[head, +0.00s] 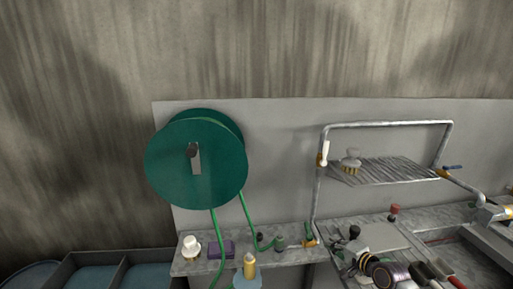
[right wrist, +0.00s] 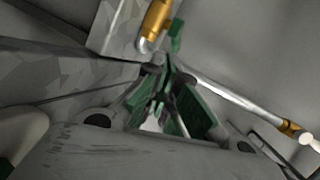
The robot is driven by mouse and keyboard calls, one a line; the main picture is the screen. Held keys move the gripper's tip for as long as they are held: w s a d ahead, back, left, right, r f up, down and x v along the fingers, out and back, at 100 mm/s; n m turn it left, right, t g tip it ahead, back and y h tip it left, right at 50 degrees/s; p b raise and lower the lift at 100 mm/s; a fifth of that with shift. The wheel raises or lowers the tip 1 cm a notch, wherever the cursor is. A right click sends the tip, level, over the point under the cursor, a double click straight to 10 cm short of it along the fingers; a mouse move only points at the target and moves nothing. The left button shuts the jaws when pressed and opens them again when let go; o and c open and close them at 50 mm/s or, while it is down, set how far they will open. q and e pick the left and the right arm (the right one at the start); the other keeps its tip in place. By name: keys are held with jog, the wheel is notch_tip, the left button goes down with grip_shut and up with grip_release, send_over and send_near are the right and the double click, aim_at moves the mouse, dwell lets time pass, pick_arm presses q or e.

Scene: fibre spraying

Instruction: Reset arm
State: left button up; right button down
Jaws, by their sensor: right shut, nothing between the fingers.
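My right gripper (head: 340,252) appears small and dark among the tools at the lower right of the head view, so its outline is hard to make out there. In the right wrist view its green-padded fingers (right wrist: 162,88) are together with nothing held between them. They point towards a metal pipe (right wrist: 225,88) and a brass fitting (right wrist: 155,22). Whether they touch either cannot be told. My left gripper is not in view.
A green hose reel (head: 195,165) stands left of centre, its hose running down. A wire rack (head: 395,170) holds a brush (head: 351,160). The bench carries a white-capped item (head: 190,245), a purple block (head: 221,248) and several tools. Blue bins (head: 95,277) stand lower left.

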jog(key=s+a+f+n+g, duration=0.2)
jog(key=s+a+f+n, duration=0.2)
jog(key=s, duration=0.2)
jog(key=s+a+f+n+g, duration=0.2)
jog(key=s+a+f+n, duration=0.1)
jog(key=s+a, duration=0.3)
jog(key=s+d+n+g+h, duration=0.2)
jog(key=s+n+g+h, duration=0.45)
jog(key=s, duration=1.25)
notch_tip(320, 180, down, 33)
jog(key=s+n+y, duration=0.1)
jog(key=s+y, duration=0.1)
jog(key=s, duration=0.1)
jog(key=s+d+f, duration=0.2)
jog(key=s+f, duration=0.8)
jog(key=s, duration=0.1)
jog(key=s+d+f+g, duration=0.1)
jog(key=s+d+f, duration=0.2)
jog(key=s+f, duration=0.7)
jog(key=shift+s+h, duration=0.35)
jog(key=shift+h, duration=0.1)
